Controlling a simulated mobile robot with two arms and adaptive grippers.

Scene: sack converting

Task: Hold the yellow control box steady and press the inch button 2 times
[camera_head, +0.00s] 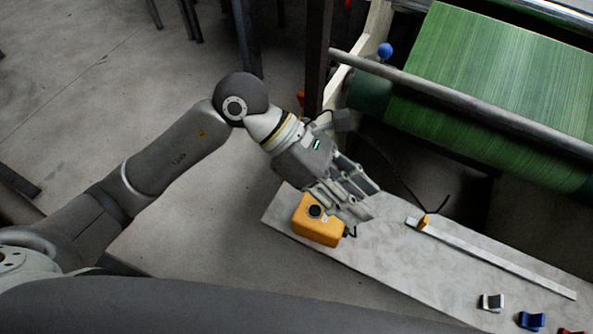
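The yellow control box (317,228) lies near the left end of the pale table. A dark round button (314,211) shows on its upper face. A dark cable end shows at its right side. My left gripper (368,201) reaches in from the upper left, its fingers pointing down and right. The fingers look spread, with nothing seen between them. They are just right of the box and overlap its upper right edge in the picture; I cannot tell whether they touch it. My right gripper is not in view.
The pale table (400,262) holds a long light bar (500,259) with a small orange piece (424,222). A machine with a green roll (490,75) and a grey rail (450,95) stands behind.

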